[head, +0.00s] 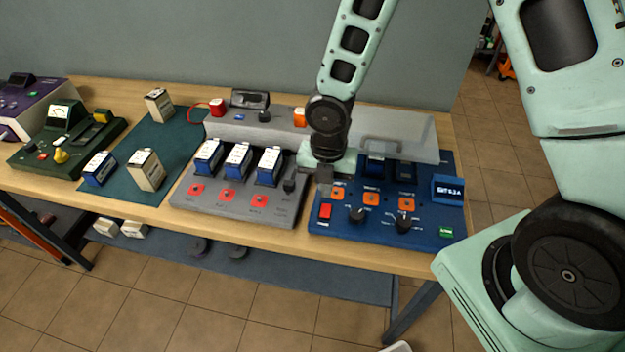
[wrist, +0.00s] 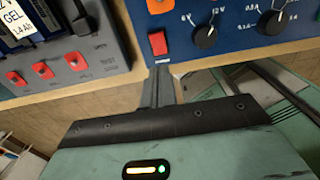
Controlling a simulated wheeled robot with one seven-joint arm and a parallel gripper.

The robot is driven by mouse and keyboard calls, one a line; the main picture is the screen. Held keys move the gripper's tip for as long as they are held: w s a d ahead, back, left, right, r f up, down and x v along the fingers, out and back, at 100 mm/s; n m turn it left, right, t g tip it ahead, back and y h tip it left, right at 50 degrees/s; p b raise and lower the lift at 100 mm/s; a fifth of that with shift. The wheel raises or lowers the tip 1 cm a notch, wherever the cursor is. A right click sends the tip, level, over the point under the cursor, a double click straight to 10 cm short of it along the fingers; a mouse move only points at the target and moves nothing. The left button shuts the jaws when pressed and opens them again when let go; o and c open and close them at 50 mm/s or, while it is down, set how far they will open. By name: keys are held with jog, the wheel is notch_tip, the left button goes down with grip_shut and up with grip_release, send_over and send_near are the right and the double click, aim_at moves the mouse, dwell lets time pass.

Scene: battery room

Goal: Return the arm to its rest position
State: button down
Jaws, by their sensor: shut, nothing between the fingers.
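My arm (head: 350,60) reaches down from the top of the head view to the workbench. My gripper (head: 324,185) is shut and empty, above the left edge of the blue test panel (head: 335,222). In the wrist view the closed fingers of my gripper (wrist: 160,84) point toward the panel's red switch (wrist: 157,43). I cannot tell whether the fingertips touch anything. Part of the blue panel behind my gripper is hidden.
A grey charger (head: 250,204) with several batteries stands left of the blue panel. A clear lid (head: 410,135) stands raised behind the panel. A teal mat (head: 122,184), a green meter unit (head: 40,155) and a purple device (head: 30,108) are further left on the wooden bench (head: 400,262).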

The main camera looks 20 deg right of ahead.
jog(key=s+a+r+m+b, duration=0.2)
jog(key=s+a+r+m, duration=0.1)
jog(key=s+r+m, duration=0.4)
jog(key=s+a+r+m+b, duration=0.3)
jog(key=s+r+m, duration=0.3)
jog(key=s+m, duration=0.5)
jog(key=m, duration=0.3)
jog(key=shift+a+r+y, duration=0.15)
jog(key=shift+r+y, duration=0.15)
jog(key=shift+r, duration=0.1)
